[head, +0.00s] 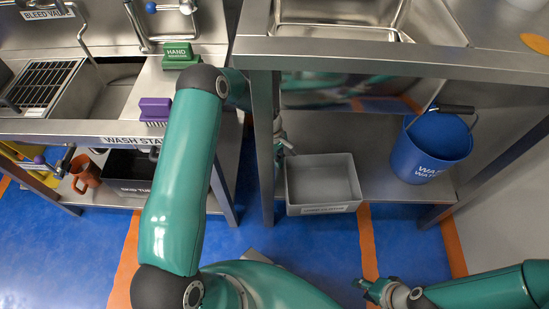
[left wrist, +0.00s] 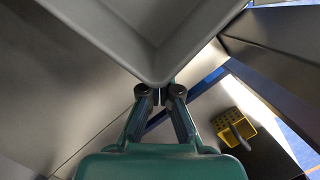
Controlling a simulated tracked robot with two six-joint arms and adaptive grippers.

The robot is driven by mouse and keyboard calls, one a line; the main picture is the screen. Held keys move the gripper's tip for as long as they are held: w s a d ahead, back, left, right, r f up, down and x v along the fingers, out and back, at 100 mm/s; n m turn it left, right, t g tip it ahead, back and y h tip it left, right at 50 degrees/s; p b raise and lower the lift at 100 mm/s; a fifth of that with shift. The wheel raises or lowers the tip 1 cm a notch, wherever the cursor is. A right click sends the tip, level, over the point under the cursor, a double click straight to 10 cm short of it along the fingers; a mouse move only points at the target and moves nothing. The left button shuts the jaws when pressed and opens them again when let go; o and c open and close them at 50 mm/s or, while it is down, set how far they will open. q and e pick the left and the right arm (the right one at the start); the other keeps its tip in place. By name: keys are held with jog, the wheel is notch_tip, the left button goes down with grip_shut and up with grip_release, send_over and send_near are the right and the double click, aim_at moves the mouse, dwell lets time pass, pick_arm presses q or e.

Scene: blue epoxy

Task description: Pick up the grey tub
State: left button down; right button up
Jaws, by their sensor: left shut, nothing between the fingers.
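The grey tub (head: 322,184) is an open, empty rectangular bin with a label on its front wall. It stands on the lower shelf of the right steel bench. My left gripper (head: 287,146) is at the tub's back left corner, partly hidden behind the bench leg. In the left wrist view the tub's corner (left wrist: 158,60) fills the top, right in front of my left fingertips (left wrist: 161,94). These fingers are shut with nothing between them; I cannot tell whether they touch the tub. My right gripper (head: 370,286) is low at the front right, apart from the tub; its opening is unclear.
A blue bucket (head: 431,146) stands on the same shelf (head: 375,160) to the right. The bench leg (head: 265,150) is close left of the tub. A black tub (head: 125,170) and an orange jug (head: 85,174) sit under the left bench. Blue floor in front is partly free.

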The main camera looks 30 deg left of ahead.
pick_arm(q)
jog(key=shift+s+d, duration=0.1)
jog(key=shift+d, duration=0.35)
jog(key=shift+a, duration=0.1)
